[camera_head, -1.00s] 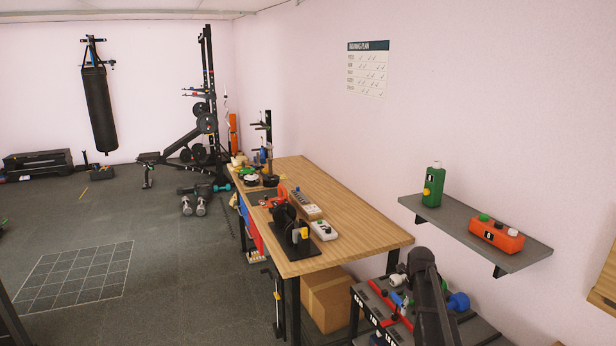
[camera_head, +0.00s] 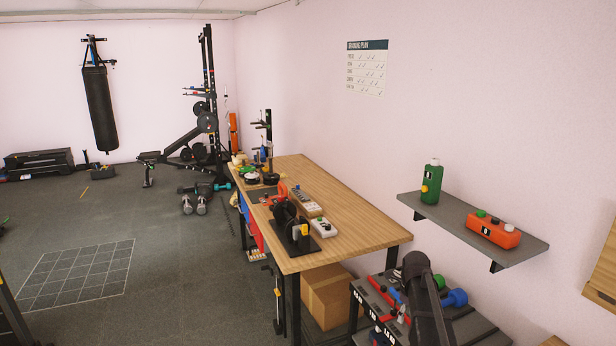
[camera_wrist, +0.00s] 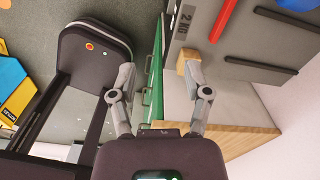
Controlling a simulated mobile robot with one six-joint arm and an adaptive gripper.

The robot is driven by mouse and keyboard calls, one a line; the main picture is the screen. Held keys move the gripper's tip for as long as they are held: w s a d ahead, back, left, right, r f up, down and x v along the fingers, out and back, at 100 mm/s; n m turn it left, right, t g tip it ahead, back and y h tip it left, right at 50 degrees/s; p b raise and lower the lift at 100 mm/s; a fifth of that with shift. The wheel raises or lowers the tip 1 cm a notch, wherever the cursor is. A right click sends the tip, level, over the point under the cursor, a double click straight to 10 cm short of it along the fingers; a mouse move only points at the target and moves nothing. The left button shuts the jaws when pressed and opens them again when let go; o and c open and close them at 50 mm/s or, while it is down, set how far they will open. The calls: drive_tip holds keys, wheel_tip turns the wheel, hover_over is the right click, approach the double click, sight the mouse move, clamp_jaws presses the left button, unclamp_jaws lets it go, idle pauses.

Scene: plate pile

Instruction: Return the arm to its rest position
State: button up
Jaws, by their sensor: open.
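My gripper (camera_wrist: 160,100) shows in the wrist view with its two grey fingers spread apart. It is open, and nothing is held between the fingers. In the head view my dark arm rises at the lower right, in front of the low grey rack (camera_head: 378,298); the gripper itself cannot be made out there. In the wrist view a grey surface marked "2 KG" (camera_wrist: 200,30) lies beyond the fingers, with a small wooden block (camera_wrist: 186,62) beside the right finger.
A wooden workbench (camera_head: 355,225) with several tools stands left of the rack. A grey wall shelf (camera_head: 455,217) holds a green bottle (camera_head: 432,184) and an orange container (camera_head: 494,231). A cardboard box (camera_head: 328,300) sits under the bench. Open floor (camera_head: 175,270) lies to the left.

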drive_tip(key=s+a+f+n+b, duration=0.1)
drive_tip(key=s+a+n, duration=0.5)
drive_tip(key=s+n, duration=0.4)
drive_tip(key=s+a+f+n+b, duration=0.1)
drive_tip(key=s+a+n, duration=0.6)
drive_tip(key=n, duration=1.1)
drive_tip(key=shift+s+n, duration=0.4)
drive_tip(key=shift+s, duration=0.95)
drive_tip(key=shift+f, duration=0.1)
drive_tip(key=shift+c, duration=0.9)
